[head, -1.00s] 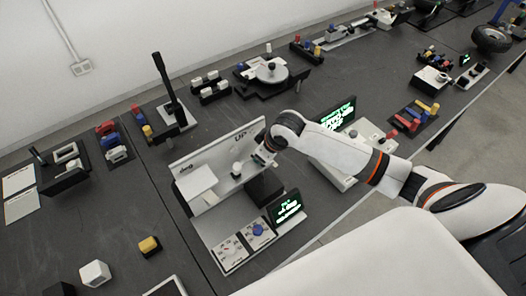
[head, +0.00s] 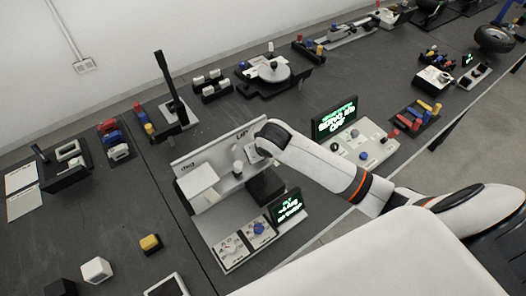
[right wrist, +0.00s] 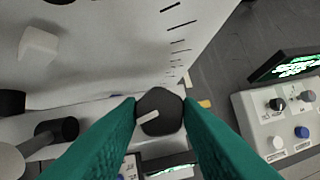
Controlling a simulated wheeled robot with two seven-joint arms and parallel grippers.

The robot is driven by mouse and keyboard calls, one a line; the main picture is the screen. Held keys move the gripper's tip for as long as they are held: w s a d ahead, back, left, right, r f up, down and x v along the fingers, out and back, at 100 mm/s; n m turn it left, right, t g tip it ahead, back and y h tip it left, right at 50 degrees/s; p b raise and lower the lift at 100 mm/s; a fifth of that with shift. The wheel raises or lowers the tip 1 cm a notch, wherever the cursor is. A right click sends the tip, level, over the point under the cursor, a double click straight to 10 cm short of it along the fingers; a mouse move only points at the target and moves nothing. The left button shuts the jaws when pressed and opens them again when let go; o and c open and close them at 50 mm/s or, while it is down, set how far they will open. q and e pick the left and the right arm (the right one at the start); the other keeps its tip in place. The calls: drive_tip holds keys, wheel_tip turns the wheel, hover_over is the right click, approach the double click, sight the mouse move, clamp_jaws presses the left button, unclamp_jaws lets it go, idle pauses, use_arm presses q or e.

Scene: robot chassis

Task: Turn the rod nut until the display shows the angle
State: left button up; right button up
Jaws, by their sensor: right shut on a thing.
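The rod nut (right wrist: 168,120) is a dark, six-sided knob with a white pointer line, in the middle of the right wrist view. My right gripper (right wrist: 159,104) has its two teal fingers shut on the nut, one on each side. In the head view, my right wrist hides the nut and fingers at the upright white panel (head: 196,158). A display (head: 286,207) with green text stands at the right of this station; its text is too small to read. In the right wrist view, a display edge (right wrist: 168,172) shows below the nut, mostly cut off. My left gripper is out of view.
A knob plate (head: 244,240) with a blue knob lies in front of the panel. Another station with a green-text display (head: 335,118) stands close to my right arm. A black post (head: 170,85) rises behind the panel. Several small blocks and fixtures cover the table.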

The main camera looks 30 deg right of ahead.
drive_tip(key=shift+w+r, duration=0.2)
drive_tip(key=shift+r, duration=0.1)
drive_tip(key=o, duration=0.9)
drive_tip(key=shift+o, duration=0.4)
drive_tip(key=shift+s+f, duration=0.15)
drive_tip(key=b+v, duration=0.2)
drive_tip(key=v, duration=1)
drive_tip(key=shift+b, duration=0.4)
drive_tip(key=shift+s, duration=0.15)
